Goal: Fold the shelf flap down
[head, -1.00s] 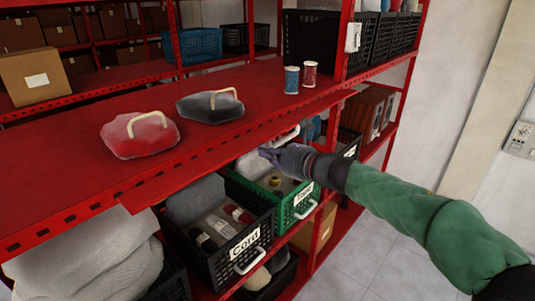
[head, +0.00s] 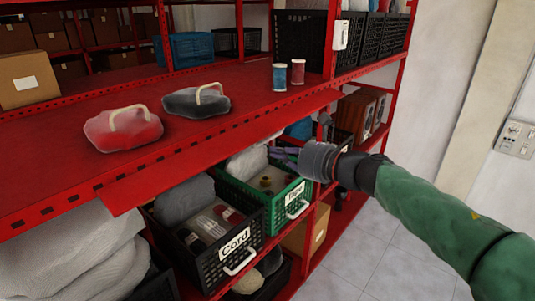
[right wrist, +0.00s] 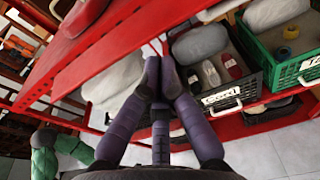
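The shelf flap (head: 225,145) is a long red panel along the front edge of the red shelf (head: 225,117). It sticks outward from the edge, about level or slightly sloped. My right gripper (head: 284,155), with purple-grey fingers, is below and in front of the flap's right part, apart from it in the head view. In the right wrist view its fingers (right wrist: 157,58) converge and look shut, with nothing seen between them. The red flap (right wrist: 110,55) passes close behind the tips; contact cannot be told. My left gripper is not clearly visible.
Below the flap are a black "Cord" crate (head: 215,262) and a green crate (head: 281,217). On the shelf stand a red-and-grey bag (head: 122,136), a dark bag (head: 195,103) and two spools (head: 289,75). Clear floor (head: 370,255) lies at the lower right.

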